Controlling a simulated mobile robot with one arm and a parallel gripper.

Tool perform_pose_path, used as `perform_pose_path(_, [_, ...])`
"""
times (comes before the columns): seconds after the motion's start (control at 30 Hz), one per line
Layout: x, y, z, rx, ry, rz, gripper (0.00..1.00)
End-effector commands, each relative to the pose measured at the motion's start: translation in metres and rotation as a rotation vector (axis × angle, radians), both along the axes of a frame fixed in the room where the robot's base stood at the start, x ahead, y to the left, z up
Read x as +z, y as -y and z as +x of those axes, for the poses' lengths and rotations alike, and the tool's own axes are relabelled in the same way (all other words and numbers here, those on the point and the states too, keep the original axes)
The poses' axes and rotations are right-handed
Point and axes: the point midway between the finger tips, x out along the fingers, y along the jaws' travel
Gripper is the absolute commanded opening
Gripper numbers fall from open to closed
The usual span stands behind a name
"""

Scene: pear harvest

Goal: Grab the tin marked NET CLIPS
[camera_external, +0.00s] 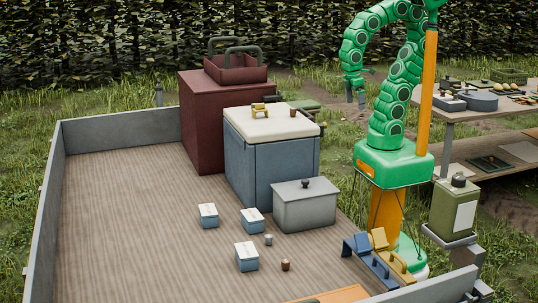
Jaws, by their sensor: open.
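My gripper (356,97) hangs from my green arm, fingers down, in the upper right, well away from the tins. It is open and empty.
A grey lidded box (305,208) stands right of the tins. Behind it are a blue chest (270,170) with a white lid and a maroon cabinet (200,125). Two small cups, one grey (268,240) and one brown (286,266), stand near the tins. The deck's left is clear.

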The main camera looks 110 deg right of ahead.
Motion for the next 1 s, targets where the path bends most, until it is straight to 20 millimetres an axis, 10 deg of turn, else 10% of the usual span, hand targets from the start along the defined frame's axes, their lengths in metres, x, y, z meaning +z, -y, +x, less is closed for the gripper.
perform_pose_path(0.27, [0.002,-0.002,0.015,0.017,0.007,0.009,1.00])
perform_pose_path(1.0, [0.011,-0.026,0.203,0.234,0.129,0.091,1.00])
